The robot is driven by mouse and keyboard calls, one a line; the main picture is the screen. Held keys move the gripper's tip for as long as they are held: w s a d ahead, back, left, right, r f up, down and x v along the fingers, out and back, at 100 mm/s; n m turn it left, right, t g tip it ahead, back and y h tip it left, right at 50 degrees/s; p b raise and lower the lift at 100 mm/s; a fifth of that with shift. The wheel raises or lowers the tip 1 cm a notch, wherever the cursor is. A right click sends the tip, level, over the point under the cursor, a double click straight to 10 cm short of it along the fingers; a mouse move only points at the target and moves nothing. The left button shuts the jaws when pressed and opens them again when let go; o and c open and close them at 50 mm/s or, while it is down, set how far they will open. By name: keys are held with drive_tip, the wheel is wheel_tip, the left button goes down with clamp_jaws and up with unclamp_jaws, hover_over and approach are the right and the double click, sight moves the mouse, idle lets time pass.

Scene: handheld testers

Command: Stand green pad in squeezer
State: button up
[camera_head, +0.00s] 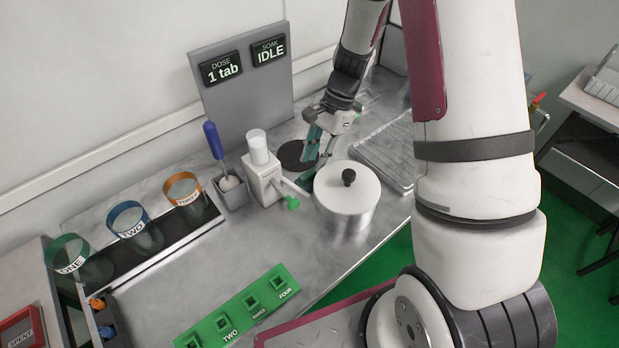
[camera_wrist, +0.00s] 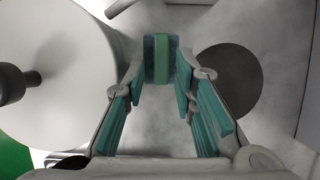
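My gripper (camera_wrist: 160,65) points down over the counter, beside the dark round disc (camera_wrist: 231,78) and the lidded pot (camera_wrist: 68,60). In the wrist view, its teal-lined fingers close on a small green pad (camera_wrist: 161,58) with darker sides. In the head view, my gripper (camera_head: 318,145) is behind the pot, and the pad is hard to make out. A white device (camera_head: 263,182) with a round white top and a green-tipped side lever (camera_head: 292,203) stands left of the gripper. It may be the squeezer. The gripper is apart from it.
The pot (camera_head: 346,200) with a black knob stands close by. A grey holder (camera_head: 233,193) with a blue-handled tool is at left. Labelled glass cups (camera_head: 129,222) stand farther left. A green slotted block (camera_head: 240,312) lies in front. A ribbed tray (camera_head: 385,155) is at right.

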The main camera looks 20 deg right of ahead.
sight(309, 172)
drive_tip(key=x, duration=0.4)
drive_tip(key=shift+w, duration=0.1)
clamp_jaws()
drive_tip(key=shift+r, duration=0.1)
